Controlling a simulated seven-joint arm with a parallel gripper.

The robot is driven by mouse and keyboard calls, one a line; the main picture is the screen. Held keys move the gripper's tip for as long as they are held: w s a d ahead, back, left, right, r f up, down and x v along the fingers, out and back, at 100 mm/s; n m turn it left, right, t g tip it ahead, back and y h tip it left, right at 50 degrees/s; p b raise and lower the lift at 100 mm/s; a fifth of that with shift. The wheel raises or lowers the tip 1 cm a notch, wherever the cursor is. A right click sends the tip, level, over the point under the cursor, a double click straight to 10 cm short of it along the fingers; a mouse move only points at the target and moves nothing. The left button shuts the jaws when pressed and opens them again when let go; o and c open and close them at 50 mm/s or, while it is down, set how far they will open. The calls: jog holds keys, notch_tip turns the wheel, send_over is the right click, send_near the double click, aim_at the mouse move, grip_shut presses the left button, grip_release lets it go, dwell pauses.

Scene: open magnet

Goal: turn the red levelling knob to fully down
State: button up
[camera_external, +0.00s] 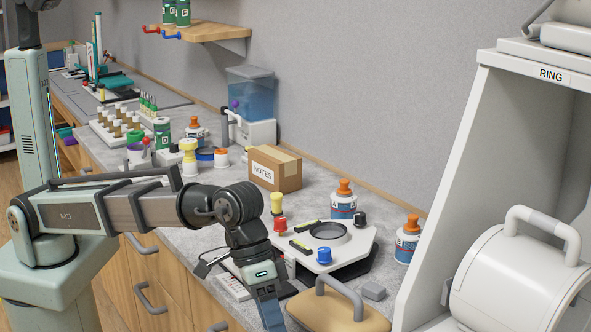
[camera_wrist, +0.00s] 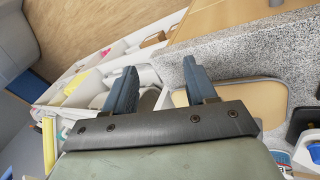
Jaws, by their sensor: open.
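The red knob (camera_external: 281,225) sits on the left corner of a white angular platform (camera_external: 345,255) with a dark ring in its middle. The red knob is not seen there; a blue part (camera_wrist: 314,152) shows at the right edge.
A tan lid with a grey handle (camera_external: 335,312) lies close to the right of my gripper. Orange-capped bottles (camera_external: 344,203) and a NOTES box (camera_external: 274,172) stand behind the platform. A large white RING frame (camera_external: 480,100) blocks the right. Drawers with handles (camera_external: 150,300) are below the counter.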

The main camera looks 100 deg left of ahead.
jog(key=a+r+n, duration=0.3)
jog(key=a+n, duration=0.3)
jog(key=a, duration=0.9)
jog(key=n, duration=1.6)
send_near(280, 219)
jog(key=x, duration=0.9)
jog(key=shift+d, duration=0.1)
jog(key=shift+c, duration=0.4)
grip_shut()
jog(key=shift+m+g, duration=0.3)
jog(key=shift+m, duration=0.1)
